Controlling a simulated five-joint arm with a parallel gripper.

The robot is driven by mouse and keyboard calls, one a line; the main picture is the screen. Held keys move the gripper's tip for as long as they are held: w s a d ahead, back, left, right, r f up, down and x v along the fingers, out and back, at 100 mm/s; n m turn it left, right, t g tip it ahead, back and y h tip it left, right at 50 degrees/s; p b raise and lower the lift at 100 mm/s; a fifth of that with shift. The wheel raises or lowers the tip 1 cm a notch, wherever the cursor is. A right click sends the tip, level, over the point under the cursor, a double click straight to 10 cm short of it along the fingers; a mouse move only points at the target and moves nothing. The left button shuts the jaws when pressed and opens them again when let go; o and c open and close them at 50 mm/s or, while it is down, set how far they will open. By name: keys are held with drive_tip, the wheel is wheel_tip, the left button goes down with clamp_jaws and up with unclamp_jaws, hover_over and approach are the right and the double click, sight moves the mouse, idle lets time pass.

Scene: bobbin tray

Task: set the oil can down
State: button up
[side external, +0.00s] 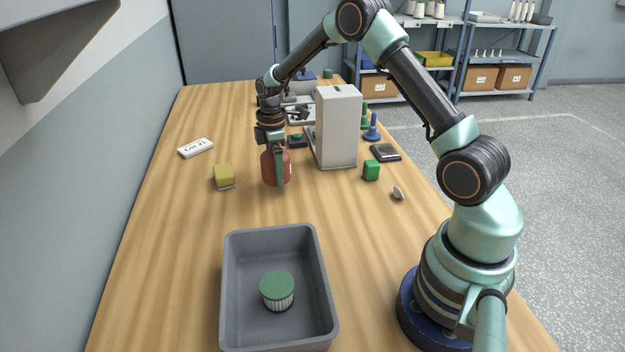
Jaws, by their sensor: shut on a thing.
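The oil can (270,170) is a red, rounded body in the middle of the table, left of a tall white box. My gripper (278,165) points down and is shut on the oil can, with a green finger in front of its right side. The finger and gripper hide the can's top and part of its side. The can is upright. I cannot tell whether its base touches the table.
A grey tray (232,290) with a green-lidded ribbed jar (278,287) stands in front. A yellow block (224,175) and a white label block (196,148) lie left. The white box (339,125), a green block (371,170) and a dark square item (385,152) stand right. Bare wood separates can and tray.

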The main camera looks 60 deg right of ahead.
drive_tip(key=shift+f, duration=1.55)
drive_tip(key=shift+f, duration=0.15)
drive_tip(key=o, duration=1.3)
